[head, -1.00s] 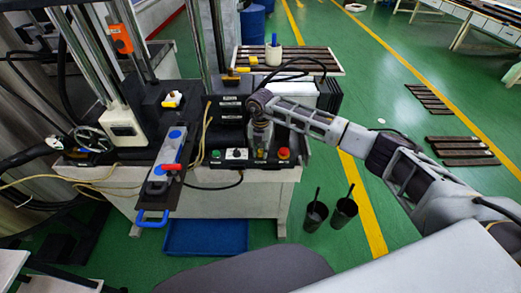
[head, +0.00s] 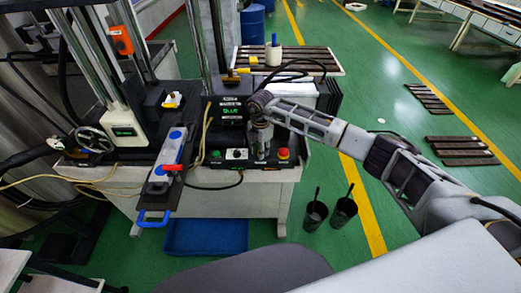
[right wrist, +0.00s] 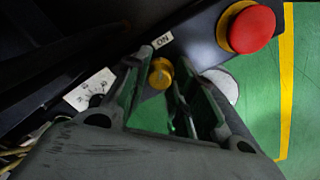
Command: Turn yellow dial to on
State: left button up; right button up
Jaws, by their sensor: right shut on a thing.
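The yellow dial (right wrist: 160,74) shows in the right wrist view beside a white "ON" label (right wrist: 162,40). My right gripper (right wrist: 161,66) is shut on the dial, with one finger on each side of it. Which way the dial points cannot be told. In the head view my right gripper (head: 261,148) reaches down onto the black control panel (head: 225,160) and hides the dial. A display (head: 231,111) above the panel glows green, and another display (head: 123,132) on the left machine is lit.
A red button (head: 283,153) sits just right of my right gripper and also shows in the right wrist view (right wrist: 252,29). A white-faced knob (head: 237,154) and green button (head: 215,154) are to its left.

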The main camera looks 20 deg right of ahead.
dwell(0.4)
jog(key=o, duration=1.1)
jog(key=shift+c, duration=0.2)
jog(key=shift+r, duration=0.2)
notch_tip(320, 180, up, 12)
jog(key=shift+f, duration=0.2)
